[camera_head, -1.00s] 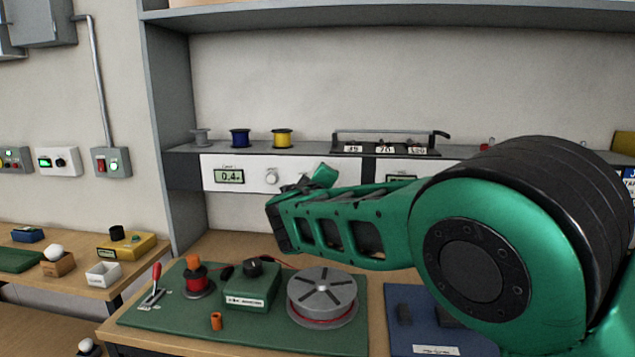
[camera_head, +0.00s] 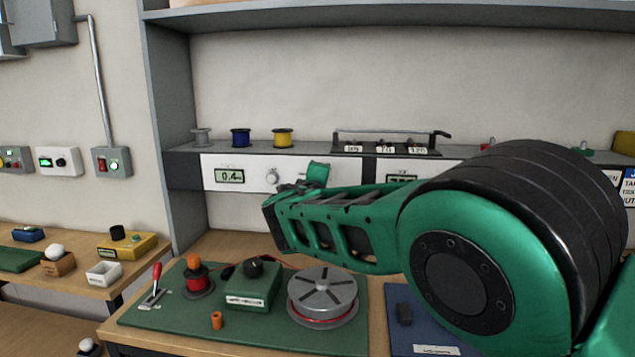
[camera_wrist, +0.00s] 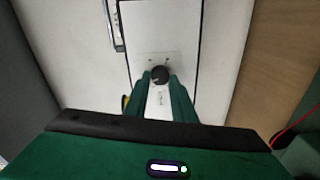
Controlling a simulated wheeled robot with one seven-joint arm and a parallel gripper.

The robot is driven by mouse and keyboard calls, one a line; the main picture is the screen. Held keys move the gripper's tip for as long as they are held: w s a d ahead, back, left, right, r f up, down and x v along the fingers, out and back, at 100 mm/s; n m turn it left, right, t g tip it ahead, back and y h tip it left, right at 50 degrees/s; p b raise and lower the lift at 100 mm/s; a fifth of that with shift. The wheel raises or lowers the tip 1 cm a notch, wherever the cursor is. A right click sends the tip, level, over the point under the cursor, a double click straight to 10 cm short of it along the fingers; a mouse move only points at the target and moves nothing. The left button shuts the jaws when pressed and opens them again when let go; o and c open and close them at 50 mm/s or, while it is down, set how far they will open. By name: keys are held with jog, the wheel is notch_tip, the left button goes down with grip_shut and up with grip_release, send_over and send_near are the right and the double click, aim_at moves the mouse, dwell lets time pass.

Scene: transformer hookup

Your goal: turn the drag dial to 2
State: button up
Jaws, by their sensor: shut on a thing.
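In the wrist view a dark round knob (camera_wrist: 160,74) with a pale pointer mark stands on a white panel (camera_wrist: 152,20), with small print around it. My gripper (camera_wrist: 161,80) is shut on this knob, a green finger on each side. In the head view the gripper is at the white panel (camera_head: 205,173) below the shelf, mostly hidden by my arm. No readable label there names the drag dial. A black dial (camera_head: 254,267) tops a green box (camera_head: 248,288) on the green mat; its label is too small to read.
A display (camera_head: 229,176) reads about 0.4, with a pale round dial (camera_head: 272,177) beside it. Blue (camera_head: 240,138) and yellow (camera_head: 283,138) spools stand on the shelf above. A grey reel (camera_head: 323,293) and red bobbin (camera_head: 198,282) are on the mat. My arm blocks the right side.

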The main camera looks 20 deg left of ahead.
jog(key=shift+d+f, duration=0.15)
jog(key=shift+f, duration=0.25)
jog(key=o, duration=1.1)
jog(key=shift+w, duration=0.1)
jog(key=shift+c, duration=0.2)
jog(key=shift+r, duration=0.2)
jog(key=v, duration=1)
jog(key=shift+s, duration=0.35)
jog(key=shift+d, duration=0.15)
